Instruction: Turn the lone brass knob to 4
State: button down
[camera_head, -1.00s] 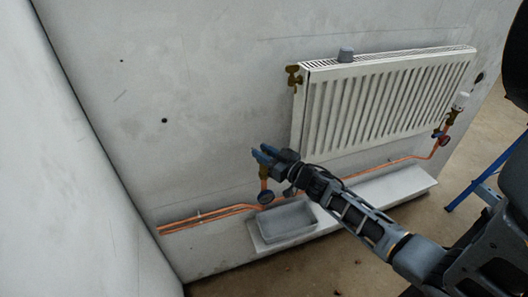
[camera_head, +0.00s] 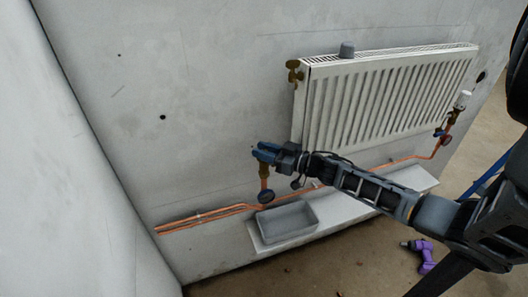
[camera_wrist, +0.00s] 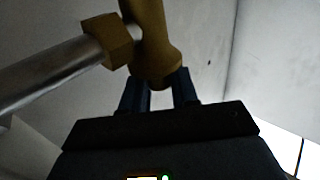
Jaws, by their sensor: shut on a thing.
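My gripper (camera_head: 264,152) is at the valve below the lower left corner of the radiator (camera_head: 385,98). In the wrist view my two dark blue fingers (camera_wrist: 160,92) stand on either side of the flared end of a brass piece, the knob (camera_wrist: 157,68), and are shut on it. The grip itself is partly hidden behind the brass. A brass hex nut (camera_wrist: 106,40) and a silver pipe run off to the left. In the head view my gripper hides most of the knob, and no number marks are readable.
A brass fitting (camera_head: 294,72) sits at the radiator's upper left. A grey cup (camera_head: 346,49) stands on top. A grey tray (camera_head: 287,221) lies on the ledge below. Copper pipes (camera_head: 205,217) run along the wall. A purple drill (camera_head: 424,256) is on the floor.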

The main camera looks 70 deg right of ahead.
jog(key=shift+f, duration=0.15)
jog(key=c, duration=1)
grip_release()
jog(key=shift+s, duration=0.1)
jog(key=s+p, duration=0.1)
jog(key=s, duration=0.6)
jog(key=shift+s+a, duration=0.3)
